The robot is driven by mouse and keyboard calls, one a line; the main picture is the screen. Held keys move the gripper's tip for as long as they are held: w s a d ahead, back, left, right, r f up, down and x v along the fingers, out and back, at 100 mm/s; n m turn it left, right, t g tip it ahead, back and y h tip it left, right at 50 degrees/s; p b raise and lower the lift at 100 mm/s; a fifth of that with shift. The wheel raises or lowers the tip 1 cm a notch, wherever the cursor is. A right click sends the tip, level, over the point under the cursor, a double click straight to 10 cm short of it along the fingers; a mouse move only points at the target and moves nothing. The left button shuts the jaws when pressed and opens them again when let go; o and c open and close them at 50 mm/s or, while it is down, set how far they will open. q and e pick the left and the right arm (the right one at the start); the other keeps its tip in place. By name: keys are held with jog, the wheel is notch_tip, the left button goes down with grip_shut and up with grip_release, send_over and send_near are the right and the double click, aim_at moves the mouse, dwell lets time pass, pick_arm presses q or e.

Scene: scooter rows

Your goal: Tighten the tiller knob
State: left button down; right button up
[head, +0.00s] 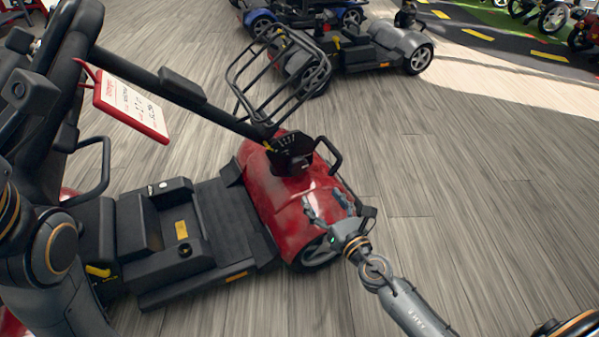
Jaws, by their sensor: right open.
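A red scooter (285,215) stands in front of me, its front end in the middle of the head view. Its black tiller (222,116) slants from the upper left down to a black pivot block (290,153) above the red shroud. The block has small yellow marks. I cannot clearly make out which part of it is the tiller knob. My right gripper (328,205) is open and empty, in front of the shroud's near right side, below and to the right of the pivot block. I cannot tell whether it touches the shroud. My left arm shows at the left edge; its gripper is out of view.
A wire basket (280,75) rises behind the pivot block. A red-edged price card (132,105) hangs by the tiller. A black loop bar (328,155) sticks out right of the block. More scooters (385,45) stand behind. The wooden floor at right is clear.

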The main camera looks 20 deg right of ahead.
aim_at(300, 170)
jog(key=w, duration=0.4)
jog(key=w+a, duration=0.1)
jog(key=w, duration=0.3)
jog(key=w+a+b, duration=0.1)
jog(key=w, duration=0.3)
jog(key=shift+w+a+r, duration=0.1)
jog(key=shift+w, duration=0.15)
jog(key=shift+c, duration=0.4)
